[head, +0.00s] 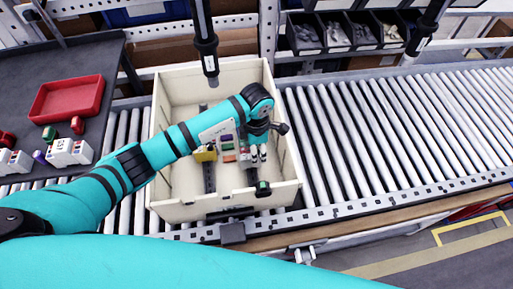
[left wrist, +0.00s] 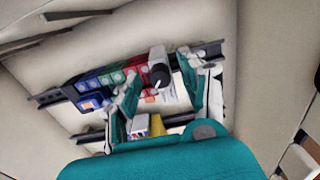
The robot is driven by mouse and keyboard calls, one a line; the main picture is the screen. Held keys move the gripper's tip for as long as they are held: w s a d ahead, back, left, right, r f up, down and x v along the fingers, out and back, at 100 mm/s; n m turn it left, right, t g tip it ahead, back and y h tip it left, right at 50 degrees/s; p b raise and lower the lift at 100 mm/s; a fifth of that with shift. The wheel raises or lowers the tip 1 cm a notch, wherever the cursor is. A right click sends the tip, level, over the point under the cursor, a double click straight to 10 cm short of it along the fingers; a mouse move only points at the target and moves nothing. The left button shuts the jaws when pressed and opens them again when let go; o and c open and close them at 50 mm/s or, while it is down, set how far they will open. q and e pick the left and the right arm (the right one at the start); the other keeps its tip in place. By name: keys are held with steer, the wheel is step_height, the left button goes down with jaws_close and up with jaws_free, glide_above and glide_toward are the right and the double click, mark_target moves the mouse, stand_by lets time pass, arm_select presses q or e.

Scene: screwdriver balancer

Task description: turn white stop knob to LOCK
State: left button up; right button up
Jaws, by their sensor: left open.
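In the left wrist view a white block with a round black knob (left wrist: 160,77) sits on a dark rail, and a white mark shows on the knob's face. I cannot read any lettering, so its setting cannot be told. My left gripper (left wrist: 158,68) is open, with one finger on each side of the block. Whether the fingers touch it cannot be told. In the head view my left gripper (head: 258,155) points down into the cream box (head: 178,90), and the knob is not clear there. My right gripper is not in view.
Red, green and blue modules (left wrist: 104,82) share the rail left of the knob. A yellow block (head: 206,155) is nearby in the box. The box walls surround the gripper. A hanging screwdriver (head: 206,50) is behind it. Rollers (head: 400,130) at right are clear.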

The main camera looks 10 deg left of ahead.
arm_select(q)
jaws_close()
steer(key=shift+n, duration=0.4)
steer(key=n+b, duration=0.1)
steer(key=n, duration=0.2)
steer(key=shift+f+b, duration=0.1)
steer(key=shift+b, duration=0.2)
steer(key=n+b, duration=0.1)
steer(key=n, duration=0.4)
steer(key=shift+b, duration=0.35)
steer(key=n+b, duration=0.1)
steer(key=n, duration=0.3)
steer(key=shift+n, duration=0.4)
steer(key=n, duration=0.4)
steer(key=shift+n, duration=0.3)
jaws_free()
